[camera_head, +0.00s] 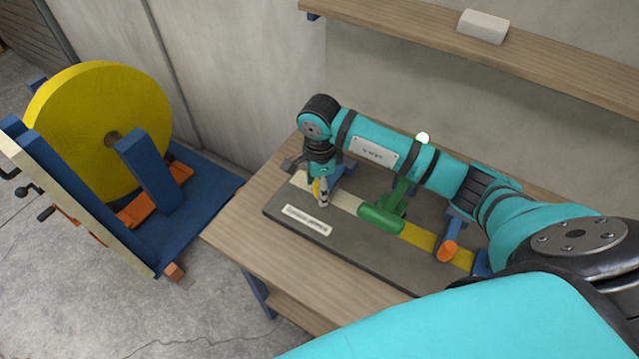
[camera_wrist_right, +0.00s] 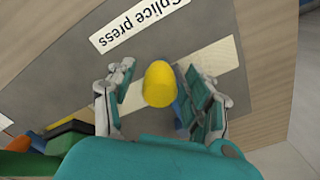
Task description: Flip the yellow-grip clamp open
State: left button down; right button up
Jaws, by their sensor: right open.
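The yellow-grip clamp (camera_head: 316,188) is at the left end of the splice press plate, mostly hidden by my right gripper (camera_head: 322,190) in the head view. In the right wrist view its rounded yellow grip (camera_wrist_right: 160,84) stands between the two fingers of my right gripper (camera_wrist_right: 158,92). The fingers are open, one on each side, with a visible gap on the left; contact on the right is unclear. A bit of blue clamp body shows beside the grip. My left gripper is not in view.
The dark splice press plate (camera_head: 295,237) lies on a wooden table (camera_head: 255,255). A green-handled clamp (camera_head: 382,218) and an orange-handled clamp (camera_head: 447,250) stand further right, near a yellow strip (camera_head: 418,235). A yellow roll (camera_head: 85,115) on a blue stand is at left. A shelf (camera_head: 400,20) runs behind.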

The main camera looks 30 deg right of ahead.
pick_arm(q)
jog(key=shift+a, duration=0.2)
pick_arm(e)
jog(key=shift+c, duration=0.9)
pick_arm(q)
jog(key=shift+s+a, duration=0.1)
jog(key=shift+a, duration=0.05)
pick_arm(e)
grip_shut()
jog(key=shift+s, duration=0.1)
